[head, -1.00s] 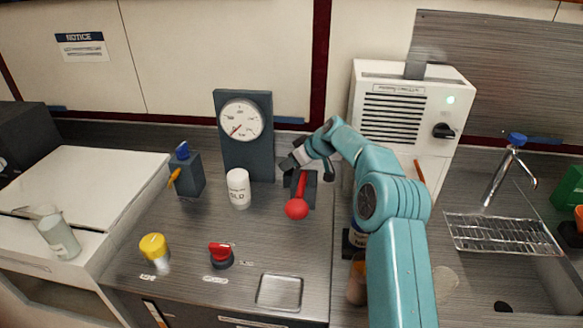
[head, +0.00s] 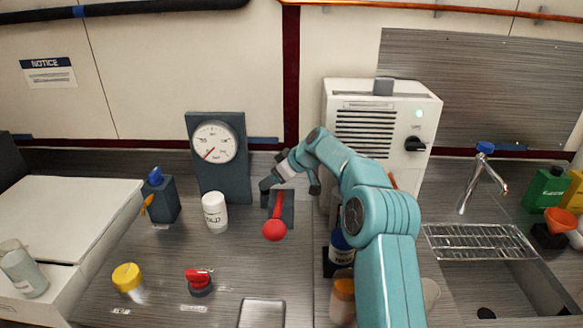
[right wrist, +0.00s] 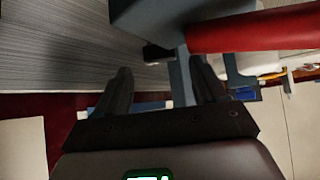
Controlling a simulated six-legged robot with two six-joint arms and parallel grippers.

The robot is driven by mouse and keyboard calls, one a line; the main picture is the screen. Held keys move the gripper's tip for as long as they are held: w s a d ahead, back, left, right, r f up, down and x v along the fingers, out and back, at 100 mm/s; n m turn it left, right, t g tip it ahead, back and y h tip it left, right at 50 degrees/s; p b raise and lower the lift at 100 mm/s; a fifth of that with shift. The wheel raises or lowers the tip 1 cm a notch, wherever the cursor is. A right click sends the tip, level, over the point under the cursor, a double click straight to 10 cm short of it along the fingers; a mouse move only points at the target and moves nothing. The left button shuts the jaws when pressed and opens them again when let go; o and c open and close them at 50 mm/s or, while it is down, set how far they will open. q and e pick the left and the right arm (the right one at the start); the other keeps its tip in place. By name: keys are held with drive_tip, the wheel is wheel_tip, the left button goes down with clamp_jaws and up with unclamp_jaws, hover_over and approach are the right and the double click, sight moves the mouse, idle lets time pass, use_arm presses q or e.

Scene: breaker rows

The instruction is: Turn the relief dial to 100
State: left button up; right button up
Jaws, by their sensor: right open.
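No legible label marks a relief dial. A black knob (head: 414,144) sits on the front of the white unit. A red knob (head: 199,281) stands on the counter, with a small unreadable label before it. A round gauge (head: 214,142) on a dark upright panel has a red needle pointing lower left. A red lever (head: 275,228) with a ball end projects from a dark mount in front of the panel. My right gripper (head: 271,180) is open beside this mount. In the right wrist view its fingers (right wrist: 163,88) show near the mount and the red lever (right wrist: 255,32); whether they touch it is unclear.
A yellow-capped item (head: 128,278), a white bottle (head: 215,212) and a grey-blue valve block (head: 161,198) stand on the left counter. A metal tray (head: 262,313) lies in front. The white unit (head: 375,105) stands behind my arm. A sink rack (head: 480,241) is at right.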

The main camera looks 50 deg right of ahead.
drive_tip(key=b+v, duration=0.1)
drive_tip(key=v, duration=1.2)
